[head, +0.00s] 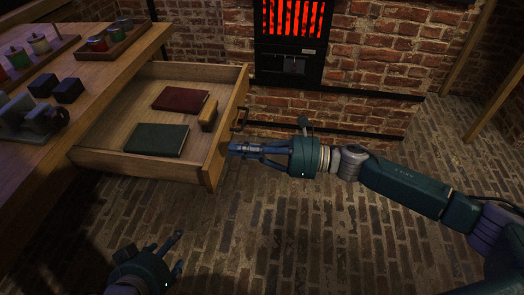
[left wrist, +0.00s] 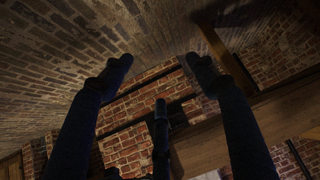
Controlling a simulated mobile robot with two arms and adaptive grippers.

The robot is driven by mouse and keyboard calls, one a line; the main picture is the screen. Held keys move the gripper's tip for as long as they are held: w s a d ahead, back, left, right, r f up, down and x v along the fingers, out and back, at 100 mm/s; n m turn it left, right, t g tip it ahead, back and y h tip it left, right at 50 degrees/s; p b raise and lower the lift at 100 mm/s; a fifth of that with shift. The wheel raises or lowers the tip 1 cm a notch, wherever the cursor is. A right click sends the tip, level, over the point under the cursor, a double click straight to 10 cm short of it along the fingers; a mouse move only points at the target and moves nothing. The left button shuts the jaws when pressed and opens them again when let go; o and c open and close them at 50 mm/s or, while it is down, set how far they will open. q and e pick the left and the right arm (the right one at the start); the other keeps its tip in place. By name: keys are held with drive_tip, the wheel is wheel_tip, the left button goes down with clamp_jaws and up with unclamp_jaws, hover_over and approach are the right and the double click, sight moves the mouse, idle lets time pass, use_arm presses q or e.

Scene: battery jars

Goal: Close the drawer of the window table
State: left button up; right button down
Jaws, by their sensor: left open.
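The wooden drawer (head: 148,75) of the window table (head: 100,86) is pulled well out. A dark handle (head: 241,118) is on its front panel. Inside lie a red book (head: 181,100), a green book (head: 157,139) and a small tan block (head: 208,114). My right gripper (head: 236,149) is just outside the drawer's front panel, below the handle in the picture, with its fingers together and nothing seen between them. I cannot tell if it touches the panel. My left gripper (head: 180,250) is open and empty over the floor, in front of the drawer. Its spread fingers show in the left wrist view (left wrist: 157,78).
The table top carries racks of jars (head: 39,45), dark cubes (head: 68,90) and a grey device (head: 32,118). A glowing red heater (head: 292,22) is set in the brick wall behind. The brick floor (head: 290,230) around the drawer is clear.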

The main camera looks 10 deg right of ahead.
drive_tip(key=x, duration=0.2)
drive_tip(key=shift+w+a, duration=0.1)
drive_tip(key=shift+a, duration=0.15)
use_arm(q)
drive_tip(key=shift+w+d+r, duration=0.1)
drive_tip(key=shift+w+r, duration=0.15)
drive_tip(key=shift+w, duration=0.1)
use_arm(e)
drive_tip(key=shift+a, duration=0.1)
